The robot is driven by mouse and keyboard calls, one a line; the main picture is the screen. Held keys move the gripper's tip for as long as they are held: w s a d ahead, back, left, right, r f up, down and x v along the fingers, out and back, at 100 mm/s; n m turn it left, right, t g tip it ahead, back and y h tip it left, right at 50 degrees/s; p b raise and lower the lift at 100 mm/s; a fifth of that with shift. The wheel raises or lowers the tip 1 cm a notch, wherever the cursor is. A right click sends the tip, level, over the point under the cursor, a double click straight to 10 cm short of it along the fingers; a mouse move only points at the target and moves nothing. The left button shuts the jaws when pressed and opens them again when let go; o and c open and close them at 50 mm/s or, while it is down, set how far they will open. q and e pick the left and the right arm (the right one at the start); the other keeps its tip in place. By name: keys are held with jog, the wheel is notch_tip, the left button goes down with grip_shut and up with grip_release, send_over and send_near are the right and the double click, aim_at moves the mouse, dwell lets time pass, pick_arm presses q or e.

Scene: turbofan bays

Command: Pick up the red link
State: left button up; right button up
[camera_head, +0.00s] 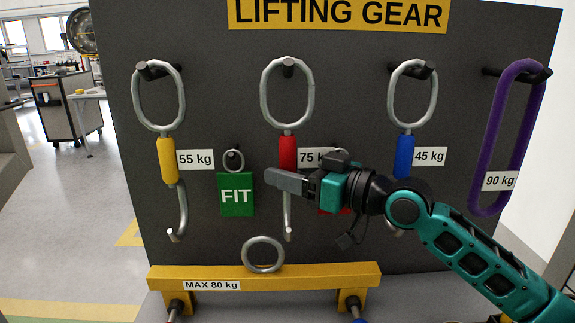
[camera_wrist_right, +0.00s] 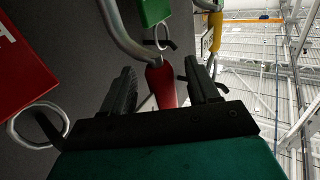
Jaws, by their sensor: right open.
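The red link (camera_head: 288,151) hangs from a peg on the dark board, between the yellow link and the blue link. It has a silver oval ring above a red sleeve and a silver shank below; the 75 kg label is beside it. My right gripper (camera_head: 276,181) is in front of its lower part and hides some of it. In the right wrist view, the red sleeve (camera_wrist_right: 161,85) shows between the two open black fingers (camera_wrist_right: 160,68). I cannot tell whether they touch it. My left gripper is not in view.
A yellow link (camera_head: 167,160), a blue link (camera_head: 404,157) and a purple loop (camera_head: 490,140) hang alongside. A green FIT tag (camera_head: 237,196) hangs left of my gripper. A red tag (camera_wrist_right: 25,75) is close by. A yellow beam (camera_head: 320,277) lies below.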

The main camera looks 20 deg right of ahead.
jog(key=x, duration=0.2)
jog(key=shift+w+a, duration=0.25)
jog(key=shift+w, duration=0.05)
grip_shut()
dwell(0.3)
